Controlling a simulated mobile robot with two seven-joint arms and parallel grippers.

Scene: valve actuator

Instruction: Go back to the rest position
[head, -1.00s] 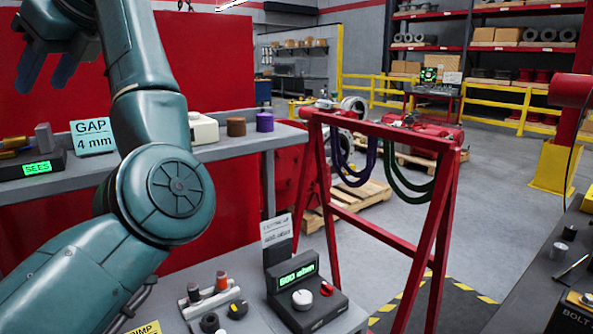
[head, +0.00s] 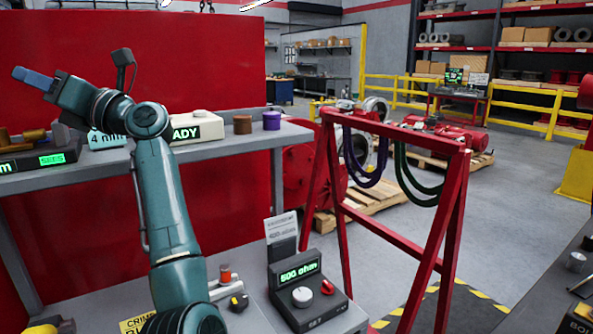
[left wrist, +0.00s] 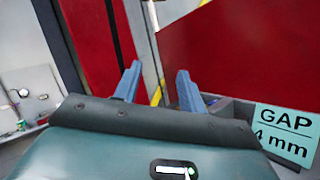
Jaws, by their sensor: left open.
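My left gripper (head: 33,78) is in the upper left of the head view, in front of the red wall panel and above the grey bench (head: 100,172). Its blue fingers point left. In the left wrist view its two fingers (left wrist: 155,87) stand apart with nothing between them. My left arm rises from the bottom of the head view, bent at the wrist. My right gripper is not in view.
Near the gripper are the GAP 4 mm sign (left wrist: 285,133) and a white READY box (head: 185,133). A meter reading 500 ohm (head: 305,295) stands on the lower bench. A red frame (head: 395,125) with hanging hoses stands to the right, beside open floor.

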